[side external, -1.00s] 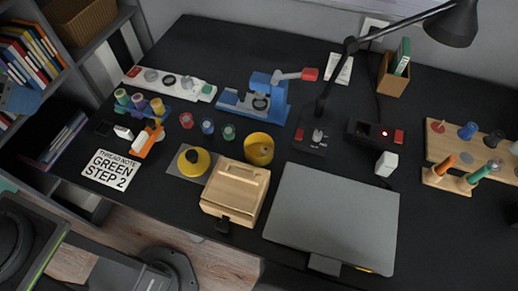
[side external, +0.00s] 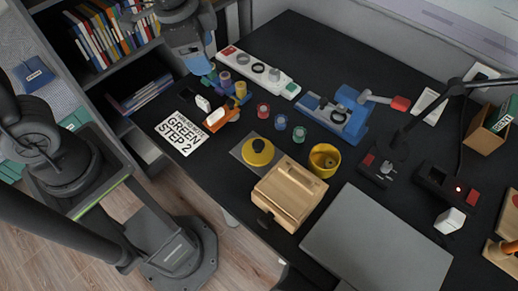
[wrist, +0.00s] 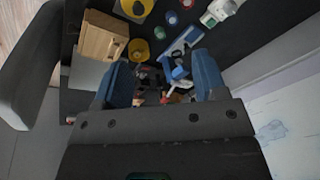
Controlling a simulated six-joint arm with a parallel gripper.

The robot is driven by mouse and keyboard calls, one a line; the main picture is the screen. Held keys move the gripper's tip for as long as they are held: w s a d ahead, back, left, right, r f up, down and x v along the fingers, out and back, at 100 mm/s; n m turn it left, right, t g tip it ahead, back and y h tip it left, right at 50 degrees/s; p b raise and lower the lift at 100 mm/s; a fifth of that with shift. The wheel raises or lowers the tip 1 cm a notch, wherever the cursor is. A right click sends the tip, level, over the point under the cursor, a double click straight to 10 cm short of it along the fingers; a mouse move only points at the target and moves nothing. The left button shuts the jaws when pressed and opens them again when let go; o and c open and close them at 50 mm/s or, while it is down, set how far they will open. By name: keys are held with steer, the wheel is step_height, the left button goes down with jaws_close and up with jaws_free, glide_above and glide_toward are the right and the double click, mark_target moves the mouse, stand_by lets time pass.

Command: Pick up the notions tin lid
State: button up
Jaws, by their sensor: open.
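The notions tin lid appears to be the yellow round lid with a dark knob (side external: 258,151), lying flat on a grey mat (side external: 239,152). In the wrist view the lid (wrist: 138,8) is partly cut off at the top edge. The open yellow tin (side external: 325,160) stands apart to its right; it also shows in the wrist view (wrist: 139,50). My gripper (wrist: 163,82) is open and empty, its blue fingers apart. In the side view my gripper (side external: 193,50) is high at the upper left, away from the lid; its fingertips are hard to make out.
A wooden box (side external: 290,193) stands close in front of the lid. Small coloured spools (side external: 281,122) lie behind it. A blue device (side external: 335,113), a grey laptop-like slab (side external: 378,245) and a lamp occupy the right. A white card (side external: 181,132) lies left. Bare black desk lies between.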

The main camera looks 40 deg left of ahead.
steer(key=w+d+f+m+g, duration=0.2)
steer(key=w+d+f+m, duration=0.35)
steer(key=f, duration=0.25)
steer(key=m, duration=0.4)
glide_toward(258, 144)
steer(key=shift+n+g+y, duration=0.25)
steer(key=shift+g+y, duration=0.05)
steer(key=shift+g, duration=0.1)
steer(key=f, duration=1)
steer(key=shift+w+d+f, duration=0.15)
steer(key=shift+w+d, duration=0.1)
steer(key=shift+w, duration=0.15)
steer(key=c, duration=1)
